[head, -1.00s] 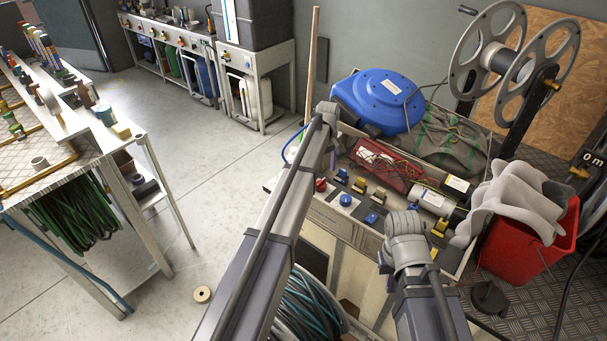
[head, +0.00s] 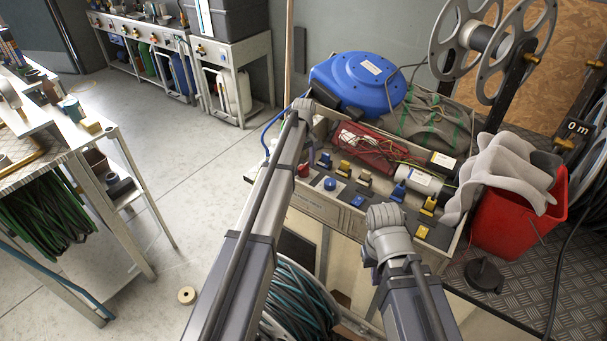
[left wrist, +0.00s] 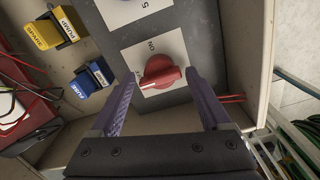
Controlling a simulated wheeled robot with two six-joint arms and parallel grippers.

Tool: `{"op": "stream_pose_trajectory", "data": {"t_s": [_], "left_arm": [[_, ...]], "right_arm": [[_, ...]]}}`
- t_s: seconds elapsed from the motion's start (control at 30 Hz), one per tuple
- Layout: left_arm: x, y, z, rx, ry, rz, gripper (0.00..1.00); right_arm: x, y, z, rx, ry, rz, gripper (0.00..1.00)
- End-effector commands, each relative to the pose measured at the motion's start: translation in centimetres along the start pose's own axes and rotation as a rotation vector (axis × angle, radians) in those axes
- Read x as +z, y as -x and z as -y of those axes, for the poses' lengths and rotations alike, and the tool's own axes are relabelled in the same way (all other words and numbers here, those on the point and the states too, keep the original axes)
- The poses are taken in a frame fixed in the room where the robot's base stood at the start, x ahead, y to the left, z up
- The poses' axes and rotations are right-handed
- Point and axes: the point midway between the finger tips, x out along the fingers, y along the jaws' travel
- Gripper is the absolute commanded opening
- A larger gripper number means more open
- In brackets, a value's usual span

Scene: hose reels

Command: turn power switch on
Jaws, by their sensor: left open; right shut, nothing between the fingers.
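The red rotary switch knob (left wrist: 161,72) sits on a white plate marked ON, on a dark panel. In the head view the red knob (head: 303,170) is at the left end of the bench's control panel. My left gripper (left wrist: 161,80) is open, with its purple fingers on either side of the knob. I cannot tell whether they touch it. In the head view the left fingers are mostly hidden by my arm. My right gripper (head: 369,256) is shut and empty, in front of the panel's right part.
A blue knob (head: 330,184) and several yellow and blue labelled plugs line the panel. A blue hose reel (head: 358,82) and red box (head: 368,146) lie behind. A red bucket (head: 515,215) stands at right.

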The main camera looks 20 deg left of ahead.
Motion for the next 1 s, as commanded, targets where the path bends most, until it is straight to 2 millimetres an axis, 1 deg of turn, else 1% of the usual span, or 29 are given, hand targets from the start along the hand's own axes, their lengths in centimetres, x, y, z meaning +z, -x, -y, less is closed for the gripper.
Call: {"op": "stream_pose_trajectory", "data": {"t_s": [0.03,0.1,0.4,1.0], "left_arm": [[0.01,-0.88,0.00,0.000,0.000,0.000,0.81],[0.01,-1.11,0.00,0.000,0.000,0.000,0.81],[0.00,-1.02,0.00,0.000,0.000,0.000,0.80],[0.01,-1.03,0.01,0.000,0.000,0.000,0.12]], "right_arm": [[-0.05,-0.87,0.08,0.000,0.000,0.000,0.00],[-0.07,-1.10,0.11,0.000,0.000,0.000,0.00],[-0.06,-1.02,0.10,0.000,0.000,0.000,0.00],[-0.06,-1.03,0.10,0.000,0.000,0.000,0.00]]}}
